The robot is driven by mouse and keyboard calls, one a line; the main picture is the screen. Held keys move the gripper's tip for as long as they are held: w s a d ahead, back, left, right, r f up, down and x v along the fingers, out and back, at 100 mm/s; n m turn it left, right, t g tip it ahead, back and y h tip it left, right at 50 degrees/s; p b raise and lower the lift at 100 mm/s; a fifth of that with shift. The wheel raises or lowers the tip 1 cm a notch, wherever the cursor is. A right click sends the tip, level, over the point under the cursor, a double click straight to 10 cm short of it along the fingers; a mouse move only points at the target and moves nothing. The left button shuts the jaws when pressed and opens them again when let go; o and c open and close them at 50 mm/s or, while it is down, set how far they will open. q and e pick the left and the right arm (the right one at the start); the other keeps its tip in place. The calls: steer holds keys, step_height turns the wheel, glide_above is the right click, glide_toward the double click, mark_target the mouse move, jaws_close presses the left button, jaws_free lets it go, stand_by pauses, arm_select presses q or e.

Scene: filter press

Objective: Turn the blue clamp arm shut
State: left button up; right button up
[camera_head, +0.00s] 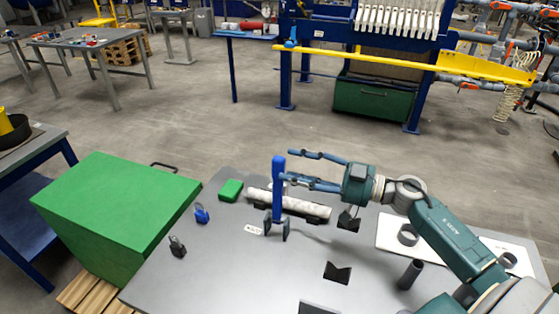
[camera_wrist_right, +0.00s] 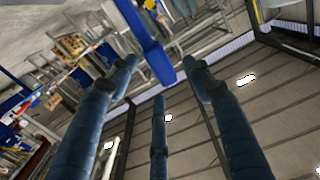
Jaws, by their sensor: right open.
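The blue clamp arm (camera_head: 278,200) stands upright on a small dark bracket (camera_head: 277,230) on the grey table. My right gripper (camera_head: 289,166) comes in from the right at the height of the arm's upper part. Its fingers are open and spread, with the tips close to the clamp arm; I cannot tell whether any finger touches it. In the right wrist view the blue clamp arm (camera_wrist_right: 152,45) shows just beyond the fingertips, between the two upper fingers of my right gripper (camera_wrist_right: 160,75). My left gripper is not in view.
A whitish cylinder (camera_head: 310,208) lies behind the clamp arm, with a green block (camera_head: 230,190) left of it. Blue (camera_head: 202,214) and black (camera_head: 178,247) padlock-like items stand left on the table (camera_head: 225,270). A green box (camera_head: 120,205) adjoins the table.

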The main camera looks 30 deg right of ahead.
mark_target(279, 165)
steer(key=x, duration=0.3)
steer(key=shift+w+a+p, duration=0.15)
steer(key=shift+w+p, duration=0.2)
steer(key=shift+w, duration=0.1)
steer(key=shift+w+a, duration=0.15)
steer(key=shift+a, duration=0.15)
steer(key=shift+f, duration=0.1)
steer(key=shift+c, duration=0.5)
jaws_close()
